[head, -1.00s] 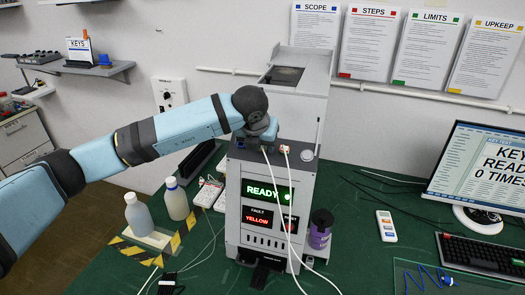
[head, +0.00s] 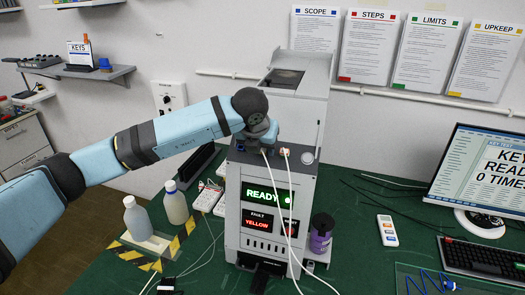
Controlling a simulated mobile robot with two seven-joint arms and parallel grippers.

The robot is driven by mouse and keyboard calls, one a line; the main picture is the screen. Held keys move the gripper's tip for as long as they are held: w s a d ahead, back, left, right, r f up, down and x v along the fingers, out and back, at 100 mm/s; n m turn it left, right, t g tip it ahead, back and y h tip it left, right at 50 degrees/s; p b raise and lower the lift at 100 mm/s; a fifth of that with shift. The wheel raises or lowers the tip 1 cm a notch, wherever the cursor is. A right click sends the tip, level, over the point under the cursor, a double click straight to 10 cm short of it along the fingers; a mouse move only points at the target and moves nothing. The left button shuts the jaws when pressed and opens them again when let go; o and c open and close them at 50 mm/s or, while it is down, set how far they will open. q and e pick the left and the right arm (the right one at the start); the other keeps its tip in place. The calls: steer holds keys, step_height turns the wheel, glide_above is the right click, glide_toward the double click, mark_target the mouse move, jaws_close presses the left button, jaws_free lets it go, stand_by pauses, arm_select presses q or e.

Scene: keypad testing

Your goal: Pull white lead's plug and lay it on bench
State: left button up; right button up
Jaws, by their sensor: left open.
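The grey test unit (head: 231,215) stands on the green bench (head: 350,262), with a lit READY display and red FAULT text on its front. Two white leads run from sockets on its top ledge down over the front. One lead's plug (head: 285,151) is seated at the right socket, in plain view. The other lead (head: 271,175) comes out beneath my left gripper (head: 262,143), which hides its plug. My left gripper is open, pointing down at that plug; whether the fingers touch it cannot be seen. My right gripper is not in view.
Two bottles (head: 136,218) stand on the left beside yellow-black tape. A purple-labelled jar (head: 321,233) stands close to the unit's right. A remote (head: 387,230), keyboard (head: 484,258) and monitor (head: 480,180) are further right. Open bench lies between jar and remote.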

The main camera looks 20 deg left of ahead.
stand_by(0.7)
arm_select(q)
steer(key=shift+b, duration=0.45)
jaws_close()
steer(key=shift+r, duration=0.1)
steer(key=shift+s+f+p+v, duration=0.1)
steer(key=shift+s+p+v, duration=0.1)
steer(key=shift+v, duration=0.75)
steer(key=shift+s+f+p+v, duration=0.1)
steer(key=shift+s+p+v, duration=0.1)
steer(key=shift+v, duration=0.8)
steer(key=shift+s+f+p+v, duration=0.1)
steer(key=shift+s+p+v, duration=0.1)
steer(key=shift+v, duration=0.75)
